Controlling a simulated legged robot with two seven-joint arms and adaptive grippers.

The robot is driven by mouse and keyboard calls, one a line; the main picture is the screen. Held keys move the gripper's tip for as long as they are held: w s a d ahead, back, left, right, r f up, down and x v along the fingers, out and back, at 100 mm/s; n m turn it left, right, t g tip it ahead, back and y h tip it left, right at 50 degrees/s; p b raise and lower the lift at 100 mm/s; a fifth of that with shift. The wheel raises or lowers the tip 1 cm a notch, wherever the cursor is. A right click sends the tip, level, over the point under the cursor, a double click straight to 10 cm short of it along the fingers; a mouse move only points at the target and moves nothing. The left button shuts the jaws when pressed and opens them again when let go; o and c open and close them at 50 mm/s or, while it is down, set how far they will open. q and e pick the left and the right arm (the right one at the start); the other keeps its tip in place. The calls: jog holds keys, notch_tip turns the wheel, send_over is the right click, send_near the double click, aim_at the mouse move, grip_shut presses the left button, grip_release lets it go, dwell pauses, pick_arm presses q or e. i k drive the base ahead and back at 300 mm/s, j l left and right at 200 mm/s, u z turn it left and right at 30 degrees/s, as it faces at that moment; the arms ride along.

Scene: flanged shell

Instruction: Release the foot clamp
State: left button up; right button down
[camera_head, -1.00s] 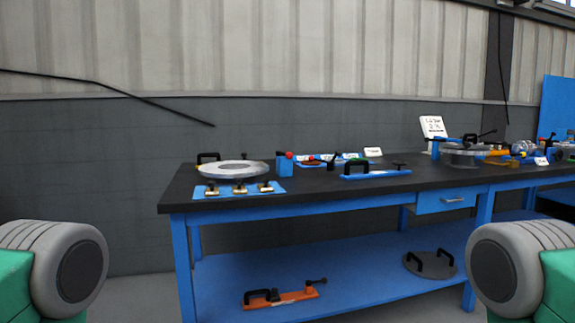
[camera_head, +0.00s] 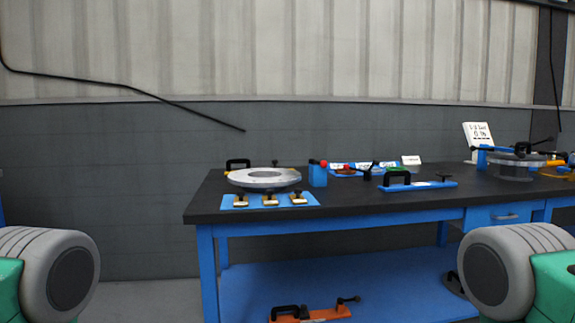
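A grey round flanged shell (camera_head: 515,168) stands at the right of the bench top, beside a blue upright block (camera_head: 482,158). Black levers show around it, but I cannot tell which part is the foot clamp or whether it is closed. A second flanged disc (camera_head: 263,179) lies flat at the left of the bench, with a black handle (camera_head: 238,165) behind it. Neither gripper is in view; only my grey and green arm links show at the lower corners.
The dark bench top (camera_head: 345,203) has a blue frame and a drawer (camera_head: 505,215). A blue bar with a black handle (camera_head: 420,185) lies on it. An orange bar (camera_head: 312,313) lies on the lower shelf. A white sign (camera_head: 478,133) stands behind. The floor at left is clear.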

aim_at(323, 164)
jog(key=i+l+u, duration=0.1)
jog(key=i+u, duration=0.25)
jog(key=i+l+u, duration=0.2)
jog(key=i+u, duration=0.15)
jog(key=i, duration=0.1)
